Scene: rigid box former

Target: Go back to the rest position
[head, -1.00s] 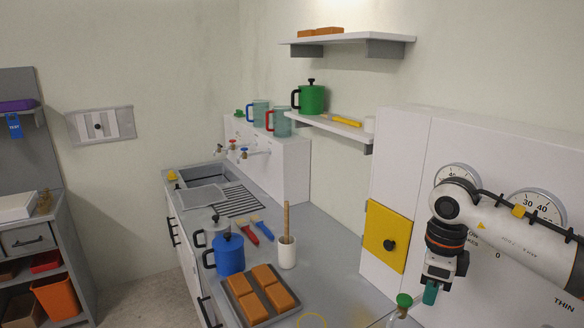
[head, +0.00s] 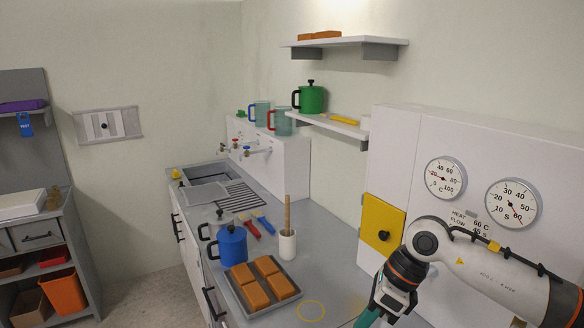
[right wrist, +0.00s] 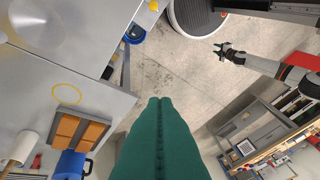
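My right gripper (head: 368,317) is at the bottom of the head view, pointing down and left past the counter's front right part. Its teal fingers run off the lower edge there. In the right wrist view the two teal fingers (right wrist: 160,104) lie together along a middle seam, with nothing seen between them. My left gripper (right wrist: 220,50) is small and dark in the right wrist view, over the floor and away from the counter. Its fingers are too small to read. The head view does not show my left arm.
The counter holds a tray (head: 257,313) of orange blocks, a blue pot (head: 231,248), a white holder (head: 287,246) and a yellow ring (head: 311,311). A white cabinet with gauges (head: 445,177) stands behind my right arm. Open floor (right wrist: 180,68) shows beside the counter.

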